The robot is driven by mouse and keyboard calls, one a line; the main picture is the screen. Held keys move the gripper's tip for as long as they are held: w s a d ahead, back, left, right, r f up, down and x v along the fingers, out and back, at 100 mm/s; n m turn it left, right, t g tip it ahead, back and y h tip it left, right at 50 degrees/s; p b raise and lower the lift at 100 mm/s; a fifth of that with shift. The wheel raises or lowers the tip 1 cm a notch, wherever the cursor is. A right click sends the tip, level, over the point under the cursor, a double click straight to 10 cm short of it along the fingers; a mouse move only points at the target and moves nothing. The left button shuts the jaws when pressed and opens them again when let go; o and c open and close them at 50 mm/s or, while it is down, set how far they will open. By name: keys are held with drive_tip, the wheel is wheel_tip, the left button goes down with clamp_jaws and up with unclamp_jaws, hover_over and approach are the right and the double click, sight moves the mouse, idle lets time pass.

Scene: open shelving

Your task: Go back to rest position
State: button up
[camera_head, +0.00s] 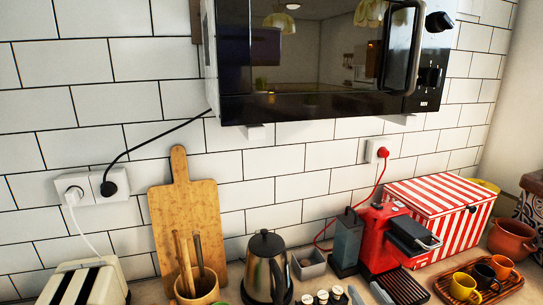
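My gripper does not show in the head view, and no part of my arm can be made out. The view holds a kitchen counter (330,280) along a white tiled wall (130,75), with a black-fronted microwave (310,65) mounted above it. The microwave door looks shut.
On the counter stand a toaster (85,285), a utensil pot (197,287), a kettle (266,268), a red coffee machine (378,240), a striped box (440,212) and a tray (512,284) with cups. A cutting board (185,220) leans on the wall. Little counter is free.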

drive_tip(key=s+f+b, duration=0.1)
drive_tip(key=s+f, duration=0.1)
drive_tip(key=s, duration=1.9)
drive_tip(key=s+a+f+m+h+b, duration=0.1)
drive_tip(key=s+f, duration=0.2)
drive_tip(key=s, duration=1.9)
drive_tip(key=shift+s+f+g+b, duration=0.3)
drive_tip(key=shift+g+b, duration=0.05)
drive_tip(key=shift+g, duration=0.05)
